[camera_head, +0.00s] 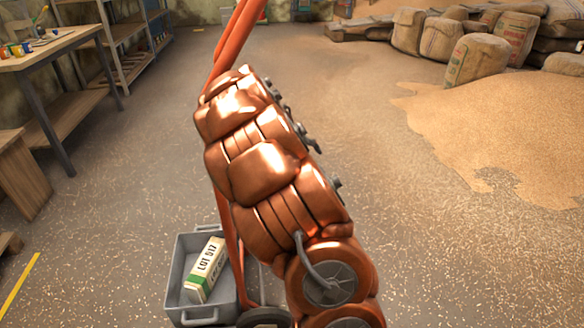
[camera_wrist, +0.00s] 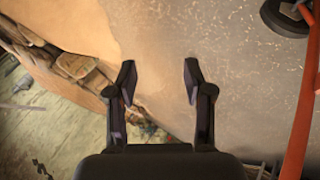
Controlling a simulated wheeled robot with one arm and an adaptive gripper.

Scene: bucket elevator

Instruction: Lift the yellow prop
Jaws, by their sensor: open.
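I cannot make out a yellow prop in either view. My gripper does not show in the head view.
A grey crate (camera_head: 187,268) holds a carton (camera_head: 207,270) marked LOT 517. Orange-red poles (camera_head: 236,45) rise behind a copper segmented body. Sacks (camera_head: 475,60) and spilled grain (camera_head: 500,120) lie right; a workbench (camera_head: 45,50) stands left. Floor between is open.

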